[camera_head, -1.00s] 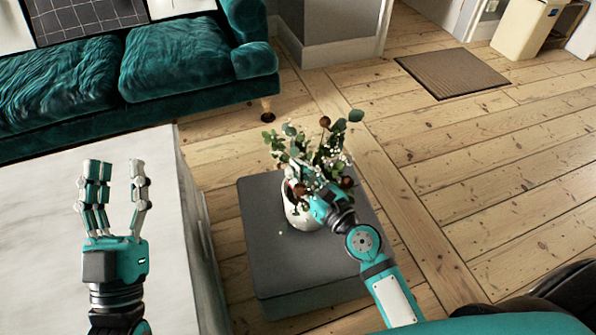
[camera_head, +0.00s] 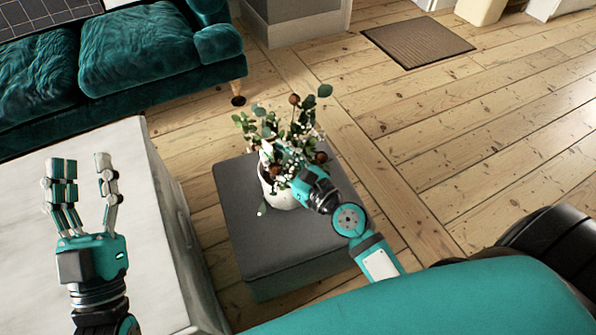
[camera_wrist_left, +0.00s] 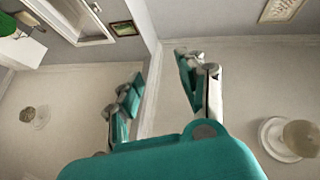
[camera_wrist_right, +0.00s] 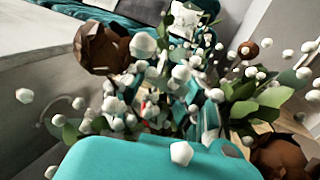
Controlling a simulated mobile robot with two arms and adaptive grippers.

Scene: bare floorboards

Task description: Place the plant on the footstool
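The plant (camera_head: 279,192) is a white vase with green leaves, white berries and brown blooms. It appears upright over the middle of the grey footstool (camera_head: 240,240); whether its base touches the top is hard to tell. My right gripper (camera_head: 277,168) is at the vase's upper right side, fingers among the stems. Foliage hides most of its fingers, and in the right wrist view berries and leaves (camera_wrist_right: 180,75) cover them. My left gripper (camera_head: 82,182) is open and empty above the pale tabletop. Its spread fingers also show in the left wrist view (camera_wrist_left: 160,95).
A pale marble-like table (camera_head: 150,250) stands left of the footstool. A teal sofa (camera_head: 140,60) is behind. A brown doormat (camera_head: 418,42) lies at the back right. The floorboards (camera_head: 450,140) right of the footstool are clear.

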